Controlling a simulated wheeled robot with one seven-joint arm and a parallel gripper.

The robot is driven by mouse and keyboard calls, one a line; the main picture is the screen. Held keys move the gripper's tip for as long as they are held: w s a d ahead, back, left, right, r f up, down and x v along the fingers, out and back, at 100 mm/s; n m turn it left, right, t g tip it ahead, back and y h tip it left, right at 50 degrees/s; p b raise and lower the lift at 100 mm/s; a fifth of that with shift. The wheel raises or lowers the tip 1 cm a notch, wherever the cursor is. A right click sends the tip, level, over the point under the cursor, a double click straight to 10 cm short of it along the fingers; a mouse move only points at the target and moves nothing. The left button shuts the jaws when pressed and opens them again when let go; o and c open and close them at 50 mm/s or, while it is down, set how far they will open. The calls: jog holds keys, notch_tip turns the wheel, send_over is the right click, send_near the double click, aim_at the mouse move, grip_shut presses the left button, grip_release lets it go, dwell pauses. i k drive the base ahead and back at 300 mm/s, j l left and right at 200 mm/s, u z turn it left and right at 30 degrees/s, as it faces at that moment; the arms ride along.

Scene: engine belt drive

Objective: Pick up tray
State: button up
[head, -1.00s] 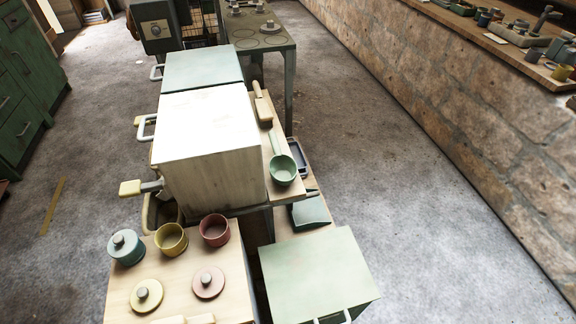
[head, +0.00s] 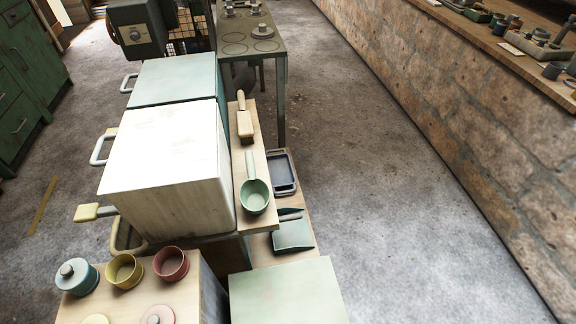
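A dark blue-grey tray (head: 292,184) with a raised rim lies on a low wooden shelf, right of the white cabinet. Its left side is partly hidden by the higher wooden shelf. A green dustpan-like item (head: 293,236) lies just in front of it on the same low shelf. My gripper is not in the head view.
The white cabinet (head: 165,155) stands left of the tray. A green ladle-like pan (head: 255,196) and a brush (head: 244,122) lie on the higher shelf (head: 243,226). A pale green box top (head: 288,295) is in front. Open floor (head: 390,200) lies right, up to the stone wall (head: 470,130).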

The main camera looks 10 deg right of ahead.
aim_at(281, 171)
jog(key=i+l+u, duration=0.3)
jog(key=l, duration=0.25)
jog(key=i+l+u, duration=0.15)
jog(key=l+u, duration=0.15)
jog(key=l, duration=0.3)
jog(key=i+l+u, duration=0.1)
jog(key=l+u, duration=0.2)
jog(key=l, duration=0.3)
jog(key=l+u, duration=0.3)
jog(key=l, duration=0.35)
jog(key=i+l+u, duration=0.2)
jog(key=l, duration=0.15)
jog(key=i+l+u, duration=0.2)
jog(key=l, duration=0.2)
jog(key=l+u, duration=0.2)
jog(key=l, duration=0.2)
jog(key=i+l+u, duration=0.2)
jog(key=l, duration=0.25)
jog(key=l+u, duration=0.2)
jog(key=l, duration=0.25)
jog(key=i+l, duration=0.15)
jog(key=l, duration=0.15)
jog(key=i+l, duration=0.15)
jog(key=l, duration=0.15)
